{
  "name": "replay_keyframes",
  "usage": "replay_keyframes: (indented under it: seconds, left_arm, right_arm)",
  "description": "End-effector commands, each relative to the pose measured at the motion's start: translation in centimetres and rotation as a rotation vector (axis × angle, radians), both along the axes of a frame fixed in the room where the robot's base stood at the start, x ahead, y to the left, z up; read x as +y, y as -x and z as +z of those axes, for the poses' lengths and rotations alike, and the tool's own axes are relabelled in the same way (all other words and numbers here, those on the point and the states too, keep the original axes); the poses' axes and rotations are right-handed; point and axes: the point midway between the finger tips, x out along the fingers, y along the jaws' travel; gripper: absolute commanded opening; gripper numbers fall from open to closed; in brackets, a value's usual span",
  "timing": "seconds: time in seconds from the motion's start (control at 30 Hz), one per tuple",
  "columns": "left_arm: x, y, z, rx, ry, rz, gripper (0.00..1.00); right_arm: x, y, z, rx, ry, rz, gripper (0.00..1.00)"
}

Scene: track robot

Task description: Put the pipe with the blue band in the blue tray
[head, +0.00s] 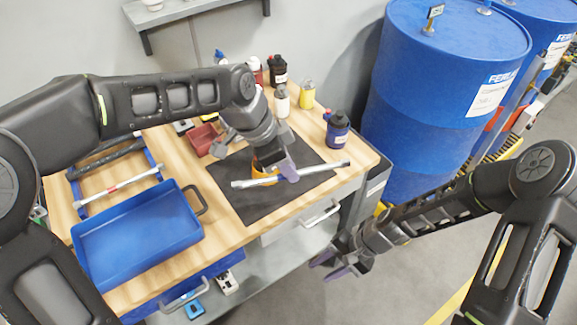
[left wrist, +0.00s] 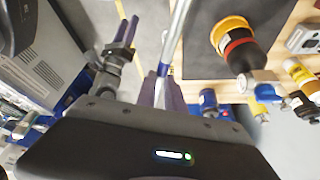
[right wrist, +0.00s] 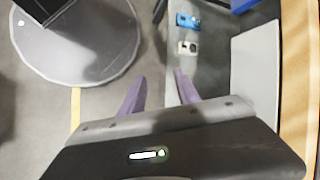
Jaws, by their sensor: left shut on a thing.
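A silver pipe (head: 321,168) with light ends is held across the black mat in the head view. My left gripper (head: 287,172) is shut on it near its middle. It also shows between the fingers in the left wrist view (left wrist: 179,40). The blue tray (head: 135,236) lies at the front left of the table and looks empty. My right gripper (head: 340,266) is open and empty, off the table's right front side; its fingers stand apart in the right wrist view (right wrist: 158,95).
A blue rack (head: 72,190) behind the tray holds a pipe with a red band (head: 118,187) and a dark bar (head: 108,159). Bottles, a red bin (head: 203,138) and a dark blue bottle (head: 337,131) stand farther back.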

Motion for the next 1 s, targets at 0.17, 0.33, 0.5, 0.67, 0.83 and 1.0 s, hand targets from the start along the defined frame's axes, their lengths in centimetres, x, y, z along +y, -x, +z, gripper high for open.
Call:
replay_keyframes:
  seconds: [0.17,0.33,0.5,0.67,0.83,1.0]
  left_arm:
    - [0.0,0.0,0.1,-0.001,0.001,0.000,0.00]
    - [0.0,0.0,0.1,-0.001,0.001,0.000,0.00]
    - [0.0,0.0,0.1,-0.001,0.001,0.000,0.00]
    - [0.0,0.0,0.1,-0.001,0.001,0.000,0.00]
    - [0.0,0.0,0.1,-0.001,0.001,0.000,0.00]
    - [0.0,0.0,0.0,-0.001,0.001,0.000,0.00]
  right_arm:
    - [0.5,6.8,-4.8,-0.158,0.150,0.212,0.38]
    - [0.3,9.5,-5.8,-0.268,0.206,0.322,0.38]
    - [0.2,10.0,-6.0,-0.296,0.218,0.345,0.38]
    - [0.2,9.9,-6.0,-0.296,0.218,0.342,0.38]
    - [0.2,9.9,-6.0,-0.296,0.217,0.340,0.38]
    - [0.2,9.9,-6.0,-0.296,0.217,0.340,0.38]
